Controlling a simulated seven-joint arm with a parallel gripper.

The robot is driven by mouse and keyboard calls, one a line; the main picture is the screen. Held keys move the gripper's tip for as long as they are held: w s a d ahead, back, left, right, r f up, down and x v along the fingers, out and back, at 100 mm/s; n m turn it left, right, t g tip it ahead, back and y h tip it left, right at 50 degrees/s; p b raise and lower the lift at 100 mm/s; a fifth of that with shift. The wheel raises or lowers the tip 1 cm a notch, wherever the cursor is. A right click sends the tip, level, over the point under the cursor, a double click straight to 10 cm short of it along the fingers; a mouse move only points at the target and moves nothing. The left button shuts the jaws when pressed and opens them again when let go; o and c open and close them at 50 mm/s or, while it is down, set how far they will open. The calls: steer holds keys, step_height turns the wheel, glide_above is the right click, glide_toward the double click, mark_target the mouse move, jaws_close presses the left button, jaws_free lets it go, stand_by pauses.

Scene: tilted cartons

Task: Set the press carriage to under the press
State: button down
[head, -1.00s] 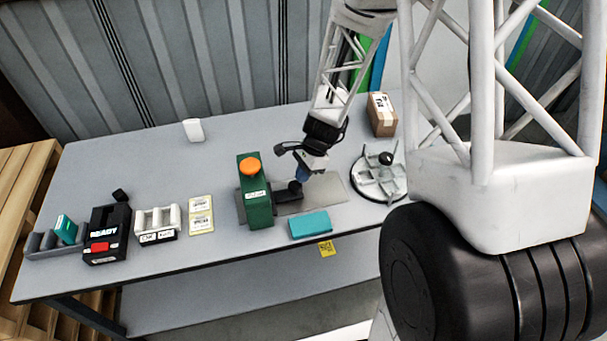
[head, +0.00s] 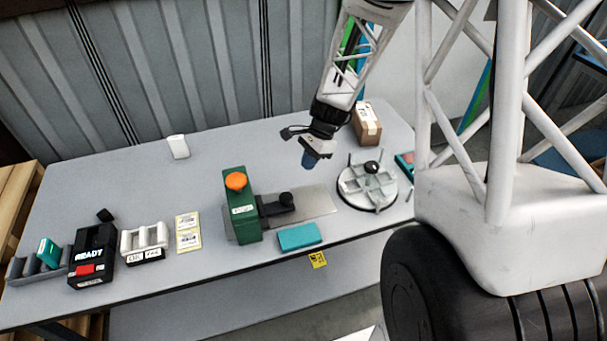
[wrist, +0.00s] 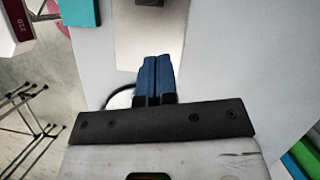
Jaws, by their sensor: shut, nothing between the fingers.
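The press (head: 241,209) is a green upright frame with an orange knob on top, left of centre on the table in the head view. The press carriage (head: 277,210) is a black slide with a raised knob, on a flat metal plate (head: 318,202). Its left end meets the press frame and its knob end sticks out to the right; how far it reaches under is hidden. My gripper (head: 309,161) is above and behind the plate, apart from the carriage. In the wrist view its blue fingers (wrist: 157,68) are together and empty, over the plate.
A teal block (head: 299,236) lies in front of the plate. A round grey fixture (head: 367,187) and a cardboard box (head: 366,123) stand to the right. Labels (head: 188,232), a white holder (head: 145,243) and a black READY unit (head: 92,255) stand left. The table's back middle is clear.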

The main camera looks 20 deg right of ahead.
steer(key=shift+v, duration=1.4)
steer(key=s+a+r+n+t+h, duration=0.2)
steer(key=s+r+n, duration=0.5)
steer(key=s+r, duration=0.3)
steer(key=s+a+r+n+t+h, duration=0.1)
steer(key=s+a+r+n+h, duration=0.1)
steer(key=s+r+n, duration=0.5)
steer(key=shift+s+a+r+n+t, duration=0.55)
steer(key=shift+s+r, duration=1.55)
steer(key=shift+s, duration=3.1)
steer(key=shift+a, duration=0.15)
